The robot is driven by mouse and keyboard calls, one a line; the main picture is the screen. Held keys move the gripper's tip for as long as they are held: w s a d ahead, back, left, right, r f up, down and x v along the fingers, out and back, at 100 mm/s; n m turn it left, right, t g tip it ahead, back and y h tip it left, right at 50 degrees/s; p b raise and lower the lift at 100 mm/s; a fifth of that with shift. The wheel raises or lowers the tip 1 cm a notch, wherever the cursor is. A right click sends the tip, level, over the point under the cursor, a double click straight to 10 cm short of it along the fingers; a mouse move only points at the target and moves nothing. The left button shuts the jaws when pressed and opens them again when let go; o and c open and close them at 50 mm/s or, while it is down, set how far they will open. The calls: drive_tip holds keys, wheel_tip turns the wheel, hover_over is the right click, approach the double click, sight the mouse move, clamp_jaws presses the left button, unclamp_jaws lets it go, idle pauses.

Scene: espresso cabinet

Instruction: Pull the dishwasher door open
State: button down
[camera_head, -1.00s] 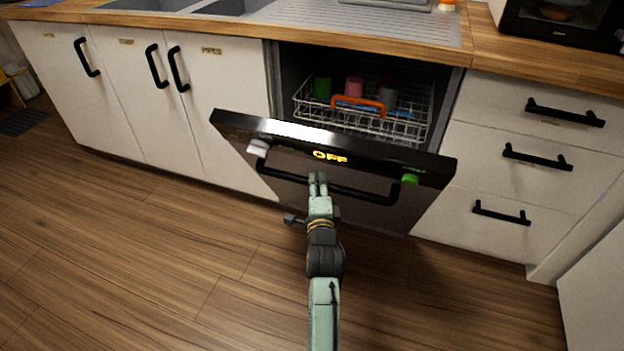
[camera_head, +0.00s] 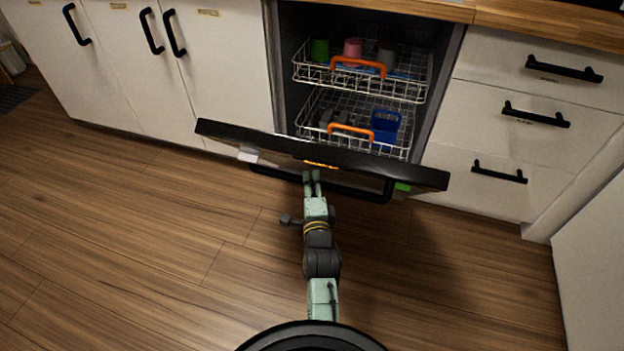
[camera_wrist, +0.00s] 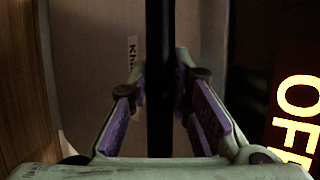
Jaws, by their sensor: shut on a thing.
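The dishwasher door (camera_head: 240,138) is partly open, tilted forward and down from the dark dishwasher opening. Its black handle (camera_head: 353,191) runs along the front face below the top edge. My gripper (camera_head: 312,178) is at the handle, left of its middle. In the wrist view the handle (camera_wrist: 160,60) stands as a dark bar between the two fingers of my gripper (camera_wrist: 161,100), which are shut on it. The yellow display on the door (camera_wrist: 298,115) glows at the right of the wrist view.
An upper rack (camera_head: 405,88) with cups and a lower rack (camera_head: 315,105) with a blue item (camera_head: 385,123) sit inside. White cabinets (camera_head: 225,70) stand left and drawers (camera_head: 500,145) right. The wooden floor (camera_head: 130,230) in front is clear.

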sight(312, 162)
drive_tip(key=shift+f, duration=0.35)
drive_tip(key=c, duration=1.8)
unclamp_jaws()
drive_tip(key=o, duration=0.4)
drive_tip(key=shift+r, duration=0.15)
drive_tip(key=shift+c, duration=0.2)
drive_tip(key=shift+r, duration=0.15)
wheel_tip(312, 162, up, 10)
drive_tip(key=shift+r, duration=0.25)
drive_tip(key=shift+f, duration=0.25)
drive_tip(key=shift+c, duration=0.4)
